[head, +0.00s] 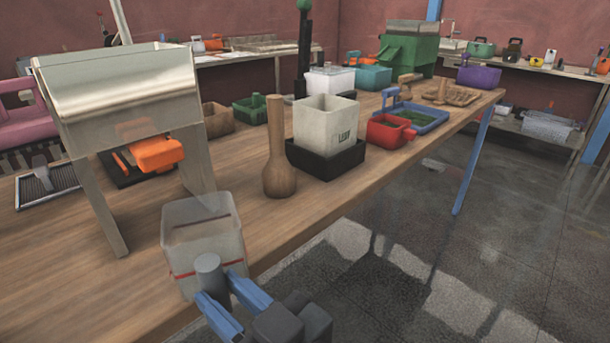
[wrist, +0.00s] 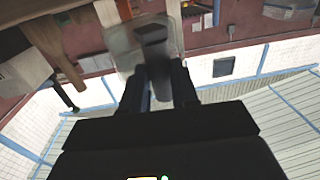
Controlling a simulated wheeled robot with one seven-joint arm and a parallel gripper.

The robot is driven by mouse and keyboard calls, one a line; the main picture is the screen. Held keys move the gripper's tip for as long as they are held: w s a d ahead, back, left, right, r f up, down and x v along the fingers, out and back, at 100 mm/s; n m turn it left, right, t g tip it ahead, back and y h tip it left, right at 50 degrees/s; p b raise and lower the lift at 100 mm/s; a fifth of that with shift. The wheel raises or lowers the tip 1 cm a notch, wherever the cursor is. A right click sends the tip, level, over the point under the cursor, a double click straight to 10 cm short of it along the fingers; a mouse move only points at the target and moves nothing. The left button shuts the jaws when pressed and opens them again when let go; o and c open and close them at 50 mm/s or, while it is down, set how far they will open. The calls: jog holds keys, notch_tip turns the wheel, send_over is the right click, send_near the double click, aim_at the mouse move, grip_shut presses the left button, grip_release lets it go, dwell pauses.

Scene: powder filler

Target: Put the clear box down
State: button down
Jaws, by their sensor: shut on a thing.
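The clear box (head: 203,240) is a translucent open-topped box with a red line round its lower part. It is at the table's front edge in the head view, upright or nearly so. A grey round handle sticks out from its near side. My gripper (head: 224,290), with blue fingers, is shut on this handle from the front. In the wrist view the box (wrist: 125,52) is blurred beyond the dark fingers (wrist: 160,85). I cannot tell whether the box's bottom touches the wooden table (head: 100,285).
A metal hopper on legs (head: 120,100) stands just behind and left of the box. A wooden pestle (head: 278,160) and a white container in a black tray (head: 326,125) stand to the right. Bare tabletop lies left of the box. The front edge drops to the floor.

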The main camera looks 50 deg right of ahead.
jog(key=w, duration=0.6)
jog(key=w+p, duration=0.1)
jog(key=w, duration=0.4)
jog(key=w+p, duration=0.1)
jog(key=w, duration=0.5)
jog(key=shift+w+a, duration=0.3)
jog(key=shift+w, duration=0.05)
jog(key=shift+w+f, duration=0.25)
jog(key=shift+s+f, duration=0.1)
jog(key=shift+f, duration=1.4)
jog(key=shift+f, duration=0.2)
jog(key=c, duration=0.9)
grip_release()
jog(key=shift+o, duration=0.2)
